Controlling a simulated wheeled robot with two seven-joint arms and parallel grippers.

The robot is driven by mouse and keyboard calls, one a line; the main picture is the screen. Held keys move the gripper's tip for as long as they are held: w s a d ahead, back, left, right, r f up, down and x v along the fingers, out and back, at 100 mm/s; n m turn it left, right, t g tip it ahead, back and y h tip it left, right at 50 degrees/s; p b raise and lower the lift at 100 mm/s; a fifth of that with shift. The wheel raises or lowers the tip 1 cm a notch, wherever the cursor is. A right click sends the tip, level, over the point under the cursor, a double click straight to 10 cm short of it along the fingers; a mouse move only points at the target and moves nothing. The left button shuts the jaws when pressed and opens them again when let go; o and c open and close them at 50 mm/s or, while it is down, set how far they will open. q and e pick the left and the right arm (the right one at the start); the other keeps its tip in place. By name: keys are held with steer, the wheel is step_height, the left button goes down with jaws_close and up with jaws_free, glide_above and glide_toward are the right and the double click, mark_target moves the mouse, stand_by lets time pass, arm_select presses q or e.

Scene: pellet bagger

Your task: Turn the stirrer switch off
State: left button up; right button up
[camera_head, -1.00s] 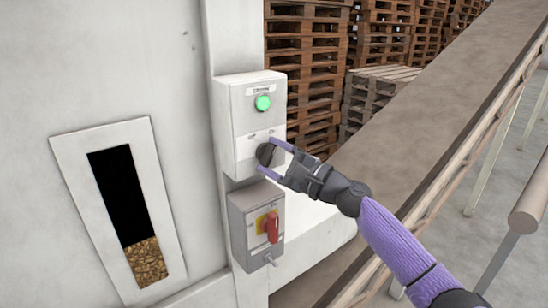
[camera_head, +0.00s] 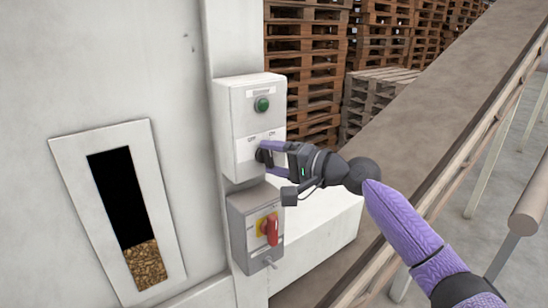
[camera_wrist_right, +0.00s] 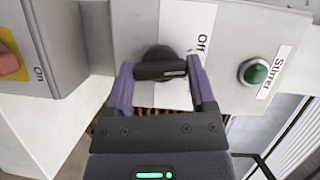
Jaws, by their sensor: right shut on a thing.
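The stirrer switch is a black rotary knob (camera_head: 262,157) on the front of a pale grey box (camera_head: 246,105), and it shows in the right wrist view (camera_wrist_right: 160,66). My right gripper (camera_head: 264,150) is shut on the knob, with a purple finger at each end of its handle in the wrist view (camera_wrist_right: 162,84). An "Off" label (camera_wrist_right: 202,45) is readable beside the knob. The lamp (camera_head: 262,105) above the knob is dark green and unlit; in the wrist view it sits by a "Stirrer" label (camera_wrist_right: 274,72). My left gripper is not in view.
Just below is a grey box with a red rotary handle (camera_head: 270,229) on a yellow plate. A sight window (camera_head: 146,265) on the left shows pellets at its bottom. A sloping conveyor (camera_head: 420,115) and stacked pallets (camera_head: 305,70) stand to the right and behind.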

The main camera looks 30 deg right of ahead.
steer(key=shift+n+g+h+p, duration=0.5)
steer(key=shift+n+h+p, duration=0.1)
steer(key=shift+n, duration=0.8)
steer(key=o, duration=1.2)
steer(key=b+v, duration=0.5)
steer(key=v, duration=0.5)
steer(key=shift+a, duration=0.1)
